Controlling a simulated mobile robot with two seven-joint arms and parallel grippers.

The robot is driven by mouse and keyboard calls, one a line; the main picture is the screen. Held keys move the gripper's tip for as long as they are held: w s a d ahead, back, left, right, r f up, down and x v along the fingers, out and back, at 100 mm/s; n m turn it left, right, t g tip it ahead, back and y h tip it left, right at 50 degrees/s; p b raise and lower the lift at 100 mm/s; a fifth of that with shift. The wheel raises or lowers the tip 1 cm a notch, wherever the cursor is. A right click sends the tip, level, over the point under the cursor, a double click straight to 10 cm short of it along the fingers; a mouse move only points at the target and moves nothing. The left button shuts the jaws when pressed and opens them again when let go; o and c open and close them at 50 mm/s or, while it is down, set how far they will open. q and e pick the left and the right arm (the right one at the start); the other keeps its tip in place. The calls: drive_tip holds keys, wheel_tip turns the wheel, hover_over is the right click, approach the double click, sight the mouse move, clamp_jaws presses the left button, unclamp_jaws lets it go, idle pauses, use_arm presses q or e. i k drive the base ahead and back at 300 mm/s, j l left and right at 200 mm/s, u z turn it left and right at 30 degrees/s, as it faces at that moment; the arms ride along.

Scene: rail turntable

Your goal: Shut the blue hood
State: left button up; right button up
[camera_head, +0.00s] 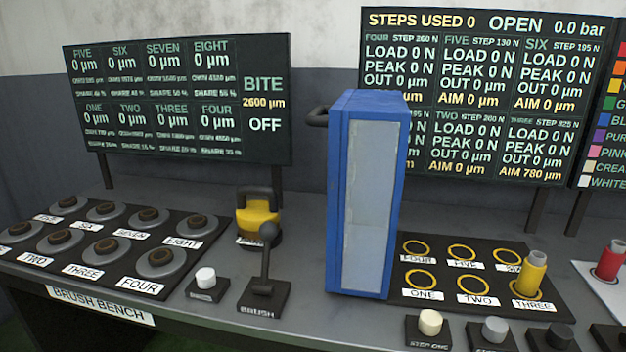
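The blue hood (340,200) stands upright on the bench in the middle of the view. It is a tall, narrow blue frame with a pale grey panel facing the right side. A dark handle (317,117) sticks out to the left from its upper part. The hood stands at the left edge of a dark plate (447,274) with yellow-ringed spots labelled ONE to SIX, and these spots are uncovered. The board behind reads OPEN. Neither of my grippers is in view.
A yellow cylinder (531,273) stands at spot THREE. Left of the hood are a black lever (267,262), a yellow weight-shaped block (258,221) and a white button (206,278). Several buttons, including STEP ONE (430,322), line the front. Display boards (180,100) stand behind.

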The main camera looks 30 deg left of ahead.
sight(362, 125)
drive_tip(key=k+j, duration=0.1)
drive_tip(key=j, duration=0.35)
drive_tip(key=k+j, duration=0.1)
drive_tip(key=j, duration=0.4)
drive_tip(key=k+j, duration=0.1)
drive_tip(key=j, duration=0.35)
drive_tip(key=i+j+z, duration=0.1)
drive_tip(key=z, duration=0.2)
drive_tip(key=i+j+z, duration=0.2)
drive_tip(key=z, duration=0.15)
